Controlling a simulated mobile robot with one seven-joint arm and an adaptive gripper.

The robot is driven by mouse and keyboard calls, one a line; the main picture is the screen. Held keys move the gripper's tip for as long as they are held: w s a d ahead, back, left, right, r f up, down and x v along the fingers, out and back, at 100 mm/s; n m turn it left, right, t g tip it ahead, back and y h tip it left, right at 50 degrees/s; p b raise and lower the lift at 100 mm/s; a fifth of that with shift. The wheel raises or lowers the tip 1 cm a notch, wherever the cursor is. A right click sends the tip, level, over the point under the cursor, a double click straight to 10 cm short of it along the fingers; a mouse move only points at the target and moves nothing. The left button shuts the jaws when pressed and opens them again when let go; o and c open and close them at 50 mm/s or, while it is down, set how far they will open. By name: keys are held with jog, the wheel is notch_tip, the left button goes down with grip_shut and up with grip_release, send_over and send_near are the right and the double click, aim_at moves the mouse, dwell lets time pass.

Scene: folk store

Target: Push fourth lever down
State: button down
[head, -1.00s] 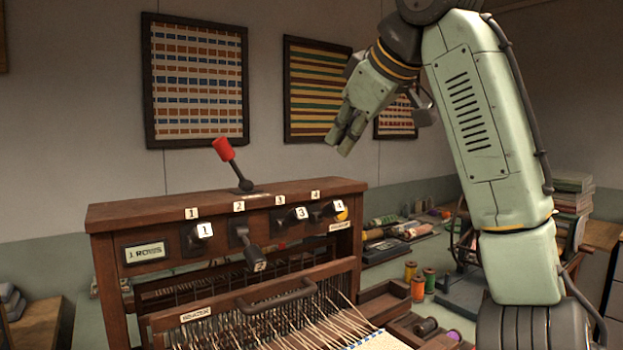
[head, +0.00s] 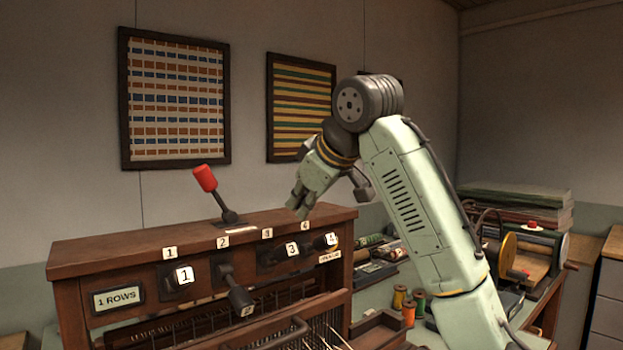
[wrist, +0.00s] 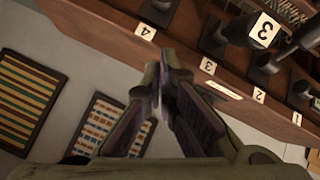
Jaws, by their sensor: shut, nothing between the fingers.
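The fourth lever (head: 325,242) sticks outward from the right end of the wooden cabinet's front, its knob marked 4. In the wrist view its dark base (wrist: 158,11) shows at the top edge, by label 4. Lever 3 (head: 285,252) and lever 1 (head: 180,277) also stick outward; lever 2 (head: 237,292) hangs down. My gripper (head: 298,208) is shut and empty, fingers pointing down, above the cabinet top near labels 3 and 4. In the wrist view my gripper (wrist: 163,95) shows its fingers together, apart from the levers.
A red-handled lever (head: 208,183) rises from the cabinet top (head: 120,247), left of my gripper. A curved handle (head: 285,335) and threads lie below the levers. Thread spools (head: 409,310) stand on the table at right. Framed weavings hang on the wall behind.

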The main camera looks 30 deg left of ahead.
aim_at(317, 245)
jog(key=shift+w+d+f, duration=0.25)
jog(key=shift+d+f, duration=0.35)
jog(key=shift+f, duration=0.05)
jog(key=shift+w+d+f, duration=0.25)
jog(key=shift+d+f, duration=0.3)
jog(key=shift+f, duration=0.05)
